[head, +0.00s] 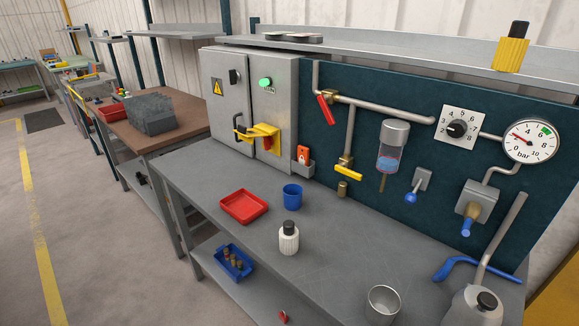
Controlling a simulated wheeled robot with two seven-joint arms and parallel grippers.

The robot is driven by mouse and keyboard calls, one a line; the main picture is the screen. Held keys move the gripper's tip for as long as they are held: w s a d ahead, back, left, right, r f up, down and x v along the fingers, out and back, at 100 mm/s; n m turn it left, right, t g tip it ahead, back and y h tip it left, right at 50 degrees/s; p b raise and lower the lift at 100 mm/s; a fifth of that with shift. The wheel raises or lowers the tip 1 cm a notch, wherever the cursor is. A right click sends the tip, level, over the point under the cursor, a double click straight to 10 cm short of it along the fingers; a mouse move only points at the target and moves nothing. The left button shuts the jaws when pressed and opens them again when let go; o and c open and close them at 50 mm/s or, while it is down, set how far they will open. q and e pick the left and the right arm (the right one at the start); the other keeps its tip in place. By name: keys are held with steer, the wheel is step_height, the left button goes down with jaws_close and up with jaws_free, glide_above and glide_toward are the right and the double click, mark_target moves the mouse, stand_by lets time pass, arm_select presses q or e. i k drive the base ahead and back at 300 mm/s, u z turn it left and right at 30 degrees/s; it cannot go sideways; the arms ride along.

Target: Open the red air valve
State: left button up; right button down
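The red air valve has a red lever (326,109) on a brass body (331,96) in the grey pipe on the dark teal panel, in the head view. The lever hangs down at a slant, crosswise to the pipe running right. A yellow lever (348,173) sits on a branch pipe below it. A round pressure gauge (530,141) is at the right; its red needle points to the left side, away from the green patch. Neither of my grippers is in view.
A grey cabinet (225,95) with a yellow lockout piece stands left of the panel. The bench (330,262) holds a red tray (243,206), blue cup (292,196), white bottle (289,239) and metal cup (384,304). A grey jug (462,312) is at front right.

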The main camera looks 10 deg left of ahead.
mark_target(322, 99)
steer(key=u, duration=2.35)
steer(key=i, duration=1.85)
steer(key=z, duration=2.3)
